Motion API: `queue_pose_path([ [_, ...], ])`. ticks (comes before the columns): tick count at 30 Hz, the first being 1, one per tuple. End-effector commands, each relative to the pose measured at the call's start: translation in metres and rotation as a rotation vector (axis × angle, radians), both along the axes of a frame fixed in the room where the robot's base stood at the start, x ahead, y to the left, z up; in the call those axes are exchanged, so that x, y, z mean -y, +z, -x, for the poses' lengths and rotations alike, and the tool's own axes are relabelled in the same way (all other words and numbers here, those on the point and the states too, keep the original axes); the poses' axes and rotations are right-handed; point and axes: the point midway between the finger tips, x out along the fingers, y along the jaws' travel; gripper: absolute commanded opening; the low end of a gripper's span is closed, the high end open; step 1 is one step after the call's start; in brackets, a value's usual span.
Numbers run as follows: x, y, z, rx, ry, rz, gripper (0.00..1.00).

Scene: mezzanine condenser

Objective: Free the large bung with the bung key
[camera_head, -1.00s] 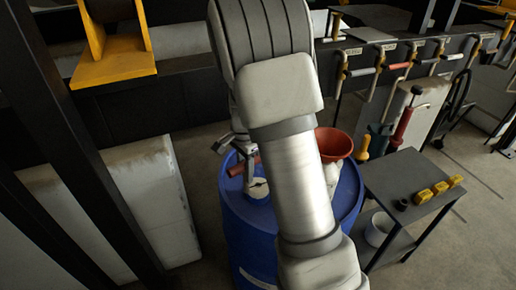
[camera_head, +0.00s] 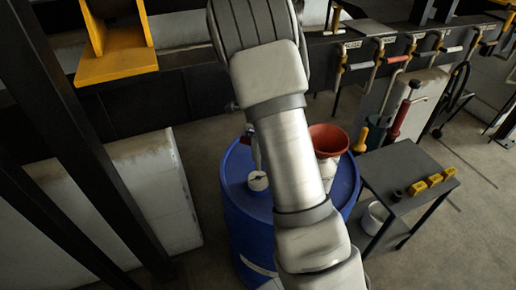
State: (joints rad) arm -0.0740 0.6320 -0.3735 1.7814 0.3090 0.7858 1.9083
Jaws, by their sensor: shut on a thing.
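The blue drum (camera_head: 238,215) stands upright in the middle, behind and to the left of my arm. A pale round fitting with a dark mark, apparently the large bung (camera_head: 258,181), is on its top. My gripper (camera_head: 249,137) is mostly hidden behind my arm; only a small grey part shows above the drum's far rim. It is shut, apparently on the bung key, whose handle is hidden. A thin pale upright piece (camera_head: 256,153) shows above the bung. I cannot tell whether it is the key or whether it touches the bung.
A red funnel (camera_head: 328,139) stands over the drum's right side. A dark side table (camera_head: 390,165) holds several yellow blocks and a small dark ring, with a white bucket (camera_head: 375,217) below. Tools hang on the back rack. A dark post (camera_head: 75,130) stands left.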

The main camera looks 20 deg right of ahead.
Motion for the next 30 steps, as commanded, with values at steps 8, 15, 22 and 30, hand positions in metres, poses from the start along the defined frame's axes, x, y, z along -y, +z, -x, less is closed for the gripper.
queue_pose_path([
  [8,0.000,0.001,0.000,0.001,0.002,0.001,0.00],
  [15,0.000,-0.010,0.000,0.001,0.002,-0.001,0.00],
  [22,0.000,-0.022,0.000,-0.001,0.002,-0.001,0.00],
  [30,0.000,-0.035,0.000,0.001,0.003,0.001,0.00],
])
